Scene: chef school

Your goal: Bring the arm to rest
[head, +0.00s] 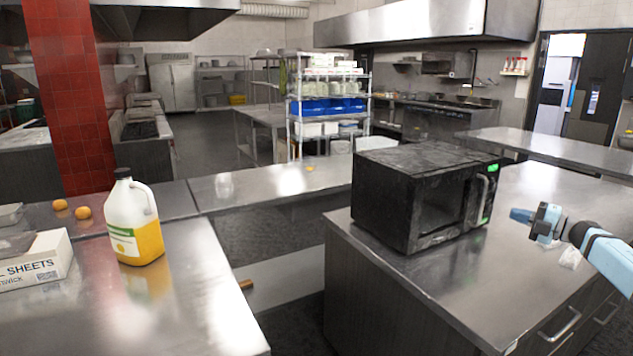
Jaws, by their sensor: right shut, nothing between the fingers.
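My right gripper (522,215) comes in from the right edge on a light blue arm. It is above the steel counter (480,285), to the right of the black microwave (385,200). Its fingers are shut with nothing held, and it looks apart from the microwave. The microwave door faces right and has a handle and a green display. My left gripper is out of the picture.
A jug of orange liquid (137,240) and a white box (38,262) stand on the left counter (205,320). Two orange fruits (83,212) lie behind. A wire shelf (300,120) stands further back.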

